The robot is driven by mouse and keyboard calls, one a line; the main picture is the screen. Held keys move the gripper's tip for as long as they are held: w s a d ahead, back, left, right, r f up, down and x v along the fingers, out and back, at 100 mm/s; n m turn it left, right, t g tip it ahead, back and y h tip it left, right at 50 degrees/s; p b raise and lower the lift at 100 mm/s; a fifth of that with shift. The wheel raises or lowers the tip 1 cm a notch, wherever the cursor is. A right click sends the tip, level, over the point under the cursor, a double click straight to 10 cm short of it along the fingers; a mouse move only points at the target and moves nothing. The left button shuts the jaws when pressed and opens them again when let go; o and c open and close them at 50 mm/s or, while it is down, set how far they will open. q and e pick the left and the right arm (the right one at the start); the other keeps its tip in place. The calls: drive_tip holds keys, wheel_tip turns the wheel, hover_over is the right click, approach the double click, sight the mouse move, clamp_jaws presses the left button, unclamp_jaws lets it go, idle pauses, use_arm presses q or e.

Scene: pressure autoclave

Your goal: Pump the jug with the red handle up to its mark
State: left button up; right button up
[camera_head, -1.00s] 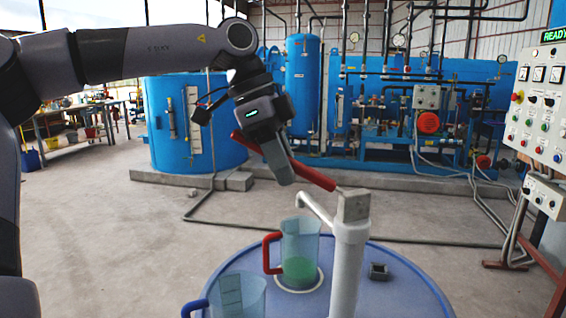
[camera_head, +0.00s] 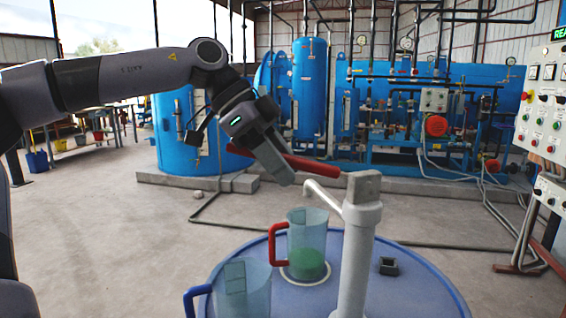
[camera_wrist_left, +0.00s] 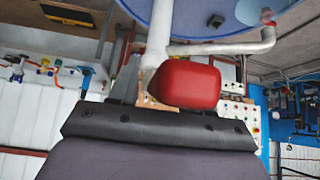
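The jug with the red handle (camera_head: 307,235) stands upright on the blue drum's lid under the pump spout (camera_head: 322,195). Green liquid fills roughly its lower half; I cannot make out its mark. The pale hand pump (camera_head: 357,250) rises from the drum, with a red lever (camera_head: 315,165) reaching left. My left gripper (camera_head: 284,178) lies across this lever, one finger in front and the lever showing on both sides; it looks shut on it. The lever's red end fills the middle of the left wrist view (camera_wrist_left: 190,83) and hides part of the fingers. My right gripper is not in view.
A jug with a blue handle (camera_head: 243,290) stands at the drum's near left. A small dark block (camera_head: 388,266) lies right of the pump on the blue drum lid (camera_head: 420,290). A control panel (camera_head: 545,125) stands at the right, blue tanks behind.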

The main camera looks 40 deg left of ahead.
use_arm(q)
drive_tip(key=shift+v, duration=3.6)
